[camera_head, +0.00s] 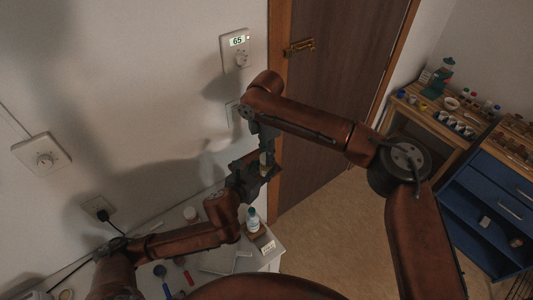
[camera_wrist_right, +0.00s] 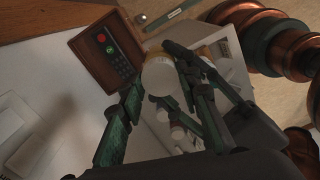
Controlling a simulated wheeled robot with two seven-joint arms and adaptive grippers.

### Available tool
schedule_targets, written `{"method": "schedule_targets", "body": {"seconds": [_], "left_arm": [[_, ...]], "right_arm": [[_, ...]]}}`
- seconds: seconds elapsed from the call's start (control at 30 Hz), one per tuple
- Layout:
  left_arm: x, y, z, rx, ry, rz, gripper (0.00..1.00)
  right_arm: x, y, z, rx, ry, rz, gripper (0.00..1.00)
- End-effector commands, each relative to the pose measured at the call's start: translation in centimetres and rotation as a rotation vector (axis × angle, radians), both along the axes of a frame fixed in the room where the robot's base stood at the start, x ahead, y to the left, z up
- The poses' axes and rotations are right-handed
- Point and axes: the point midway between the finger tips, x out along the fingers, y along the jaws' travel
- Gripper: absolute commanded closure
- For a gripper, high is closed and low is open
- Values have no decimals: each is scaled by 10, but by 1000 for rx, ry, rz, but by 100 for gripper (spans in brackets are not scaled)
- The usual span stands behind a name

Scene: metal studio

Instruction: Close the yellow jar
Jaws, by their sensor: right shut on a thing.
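A small pale jar-like cylinder (camera_wrist_right: 157,76) with a yellowish-tan top edge sits between the fingers of my right gripper (camera_wrist_right: 163,112) in the right wrist view. My right gripper (camera_head: 264,150) hangs down from its arm in the head view, shut on this pale thing, above the white table. My left gripper (camera_head: 250,177) is just below and left of it, very close to the same thing. Its fingers are dark and overlap there, so I cannot tell whether they grip. Whether the lid and the jar body are together or apart is hidden by the fingers.
A brown keypad box (camera_wrist_right: 105,52) shows in the wrist view.

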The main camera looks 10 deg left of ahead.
Motion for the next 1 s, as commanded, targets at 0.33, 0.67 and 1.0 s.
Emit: {"method": "schedule_targets", "body": {"seconds": [0.33,0.67,1.0], "left_arm": [[-1,-2,1,-2,-1,-4,100],[-1,-2,1,-2,0,-5,100],[-1,-2,1,-2,-1,-5,100]], "right_arm": [[-1,1,-1,2,-1,-694,98],[-1,2,-1,2,-3,-1332,98],[0,1,0,2,-5,-1384,59]]}}
